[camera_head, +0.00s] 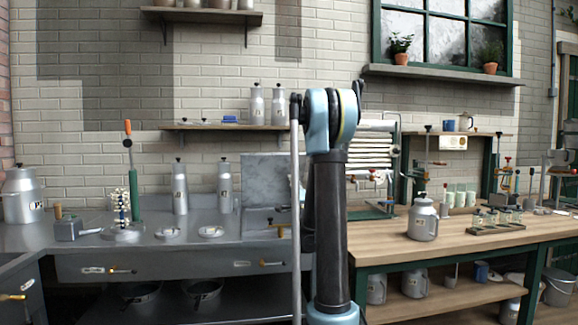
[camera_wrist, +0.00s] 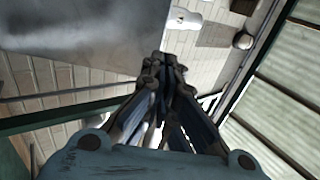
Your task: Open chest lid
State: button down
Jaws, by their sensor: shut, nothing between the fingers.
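I cannot tell for sure which thing is the chest. A grey metal box-like block (camera_head: 262,221) stands on the left counter, partly hidden behind my arm. A grey mottled panel (camera_head: 272,172) stands upright behind it; I cannot tell whether it is a lid. My gripper (camera_wrist: 165,65) shows in the wrist view with its fingertips together and nothing between them. It points at a tiled surface and touches nothing that I can see. In the head view my raised arm fills the middle and the fingers cannot be made out.
The metal counter (camera_head: 85,247) on the left holds a large milk can (camera_head: 22,195), tall bottles and a green-handled tool (camera_head: 133,170). The wooden table (camera_head: 385,247) on the right holds a metal jug (camera_head: 423,220) and a jar rack (camera_head: 497,229). A wall shelf (camera_head: 225,127) hangs above the counter.

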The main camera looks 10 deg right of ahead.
aim_at(288, 156)
jog(key=x, duration=1.4)
jog(key=shift+w+r+g, duration=0.35)
jog(key=shift+w+r, duration=0.35)
jog(key=shift+w, duration=0.25)
jog(key=shift+w+r+g, duration=0.4)
jog(key=shift+w+r, duration=0.25)
jog(key=shift+w, duration=0.35)
jog(key=shift+w+r+g, duration=0.35)
jog(key=shift+w+r, duration=0.35)
jog(key=shift+w, duration=0.25)
jog(key=shift+a, duration=0.1)
